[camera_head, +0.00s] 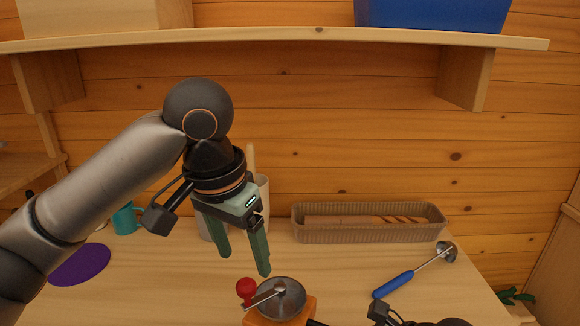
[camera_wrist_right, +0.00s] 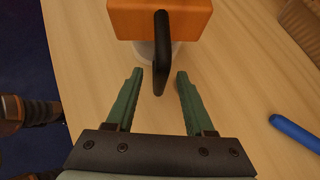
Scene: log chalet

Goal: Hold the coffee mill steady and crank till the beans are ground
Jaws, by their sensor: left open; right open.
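The coffee mill (camera_head: 284,304) stands at the bottom of the head view, with an orange body, a grey metal dome and a crank ending in a red knob (camera_head: 246,288). The right wrist view shows its orange body (camera_wrist_right: 150,22) and a black handle (camera_wrist_right: 160,60) sticking out towards me. My left gripper (camera_head: 243,263) is open and empty, above the table just behind and left of the mill. My right gripper (camera_wrist_right: 159,75) is open, its fingers on either side of the black handle, not visibly touching it. Beans are not visible.
A ribbed tray (camera_head: 350,237) stands at the back, with a blue-handled ladle (camera_head: 395,285) to its front right. A purple disc (camera_head: 80,264) and teal mug (camera_head: 127,219) are at left. A white container (camera_head: 262,190) is behind my left gripper. A shelf (camera_head: 300,41) hangs above.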

